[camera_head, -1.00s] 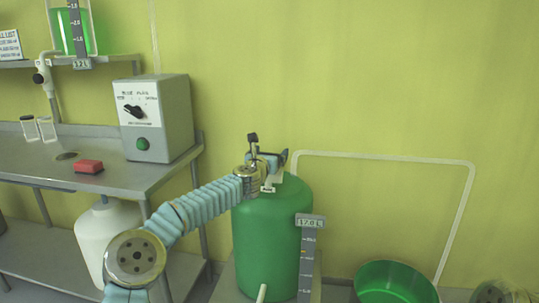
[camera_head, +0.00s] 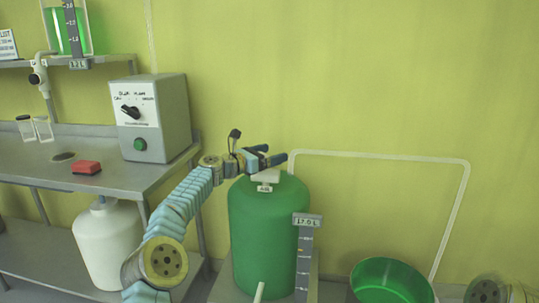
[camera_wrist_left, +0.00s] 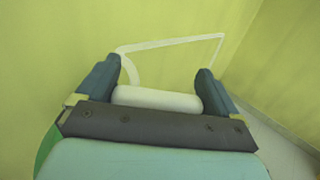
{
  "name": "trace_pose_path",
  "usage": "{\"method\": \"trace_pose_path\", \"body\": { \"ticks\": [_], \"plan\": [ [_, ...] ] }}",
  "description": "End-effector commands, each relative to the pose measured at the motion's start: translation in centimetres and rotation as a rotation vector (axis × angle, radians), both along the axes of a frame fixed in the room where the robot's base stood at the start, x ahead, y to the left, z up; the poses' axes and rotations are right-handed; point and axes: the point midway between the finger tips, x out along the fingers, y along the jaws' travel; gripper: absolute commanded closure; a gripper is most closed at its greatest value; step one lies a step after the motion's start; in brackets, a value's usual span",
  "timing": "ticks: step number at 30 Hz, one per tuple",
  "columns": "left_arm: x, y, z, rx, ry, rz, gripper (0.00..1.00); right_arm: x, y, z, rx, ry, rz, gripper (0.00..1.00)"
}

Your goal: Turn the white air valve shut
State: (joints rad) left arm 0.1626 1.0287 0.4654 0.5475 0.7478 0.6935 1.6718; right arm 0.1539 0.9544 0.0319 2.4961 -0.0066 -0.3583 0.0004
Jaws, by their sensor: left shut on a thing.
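The white air valve (camera_head: 265,176) sits on top of the green tank (camera_head: 268,235), with a small label reading "AIR" on its front. My left gripper (camera_head: 276,154) is at the tank's top, right at the valve. In the left wrist view, the valve's rounded white handle (camera_wrist_left: 158,99) lies crosswise between the two fingers of my left gripper (camera_wrist_left: 158,72), which are shut on it. Part of the valve is hidden behind the gripper in the head view. My right gripper is not in view.
A white pipe (camera_head: 380,157) runs along the wall behind the tank. A level scale (camera_head: 305,262) stands at the tank's front right, and a green bowl (camera_head: 390,283) is further right. A grey control box (camera_head: 152,118) stands on the bench at left.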

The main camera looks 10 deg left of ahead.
Motion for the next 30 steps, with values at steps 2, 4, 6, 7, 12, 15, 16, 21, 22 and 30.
{"method": "trace_pose_path", "body": {
  "ticks": [2,4,6,7,12,15,16,21,22,30],
  "plan": [
    [0.04,-0.02,0.0,0.0,-0.001,-0.013,0.36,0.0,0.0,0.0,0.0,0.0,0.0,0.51],
    [0.01,-0.05,0.05,0.0,-0.001,-0.024,0.36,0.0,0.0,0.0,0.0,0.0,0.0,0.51],
    [0.0,-0.06,0.0,-0.001,-0.001,-0.033,0.36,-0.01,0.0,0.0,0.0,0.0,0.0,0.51],
    [0.01,-0.05,-0.01,0.0,-0.001,-0.035,0.36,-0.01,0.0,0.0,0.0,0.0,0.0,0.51],
    [-0.03,-0.05,0.01,0.0,0.0,-0.043,0.36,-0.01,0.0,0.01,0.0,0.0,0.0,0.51],
    [-0.03,-0.04,0.02,0.0,0.0,-0.043,0.36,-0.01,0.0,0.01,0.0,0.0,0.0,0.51],
    [-0.03,-0.04,0.02,0.0,0.0,-0.043,0.36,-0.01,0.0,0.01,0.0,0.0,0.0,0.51],
    [-0.03,-0.04,0.02,-0.001,0.001,-0.043,0.36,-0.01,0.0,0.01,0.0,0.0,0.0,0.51],
    [-0.04,-0.04,0.02,-0.001,0.001,-0.043,0.36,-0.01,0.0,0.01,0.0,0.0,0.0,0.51],
    [-0.05,-0.04,-0.01,0.0,0.0,-0.043,0.0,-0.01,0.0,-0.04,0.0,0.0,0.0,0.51]
  ]
}}
